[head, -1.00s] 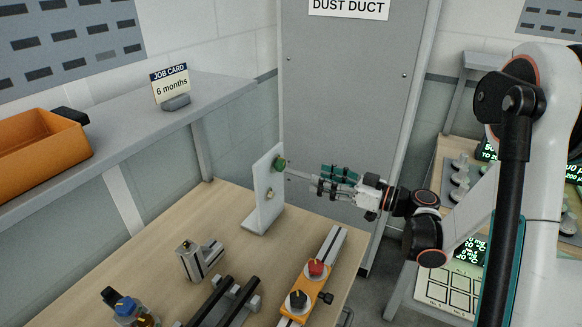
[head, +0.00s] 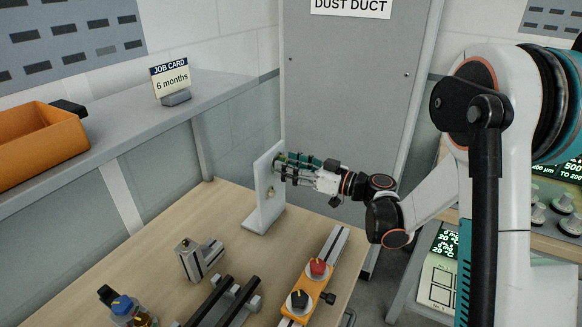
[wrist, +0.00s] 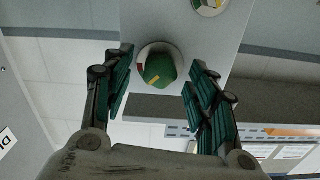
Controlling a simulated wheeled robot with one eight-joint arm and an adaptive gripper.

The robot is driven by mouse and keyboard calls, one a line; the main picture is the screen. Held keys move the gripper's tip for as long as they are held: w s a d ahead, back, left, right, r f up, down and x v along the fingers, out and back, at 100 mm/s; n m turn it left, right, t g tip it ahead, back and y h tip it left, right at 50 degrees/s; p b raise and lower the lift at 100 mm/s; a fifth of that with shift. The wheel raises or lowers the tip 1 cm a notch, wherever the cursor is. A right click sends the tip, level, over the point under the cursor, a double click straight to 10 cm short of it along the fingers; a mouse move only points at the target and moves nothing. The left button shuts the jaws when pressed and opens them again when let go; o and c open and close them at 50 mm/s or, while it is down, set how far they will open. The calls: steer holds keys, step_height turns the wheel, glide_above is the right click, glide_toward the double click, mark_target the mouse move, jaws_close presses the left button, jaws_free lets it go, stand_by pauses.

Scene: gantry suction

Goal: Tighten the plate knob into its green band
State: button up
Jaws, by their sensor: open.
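The upright pale plate (head: 266,212) stands on the far part of the bench. Its green knob (wrist: 158,67) shows in the wrist view, with a yellow mark on its face and a pale ring around it carrying a red patch. A green band on the ring cannot be made out. In the head view my fingers mostly hide the knob. My gripper (head: 284,167) is open in front of the plate. In the wrist view its teal fingers stand left and right of the knob, with gaps on both sides.
A second, smaller fitting (head: 269,192) sits lower on the plate. An orange block (head: 302,299) with red and black knobs, a metal block (head: 198,259) and dark rails lie nearer on the bench. An orange bin (head: 40,143) and a job card (head: 170,83) stand on the shelf.

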steer(key=c, duration=1.1)
steer(key=shift+o, duration=0.2)
steer(key=shift+m+b, duration=0.35)
steer(key=shift+m, duration=0.75)
steer(key=o, duration=1.1)
steer(key=shift+c, duration=0.2)
steer(key=v, duration=1.2)
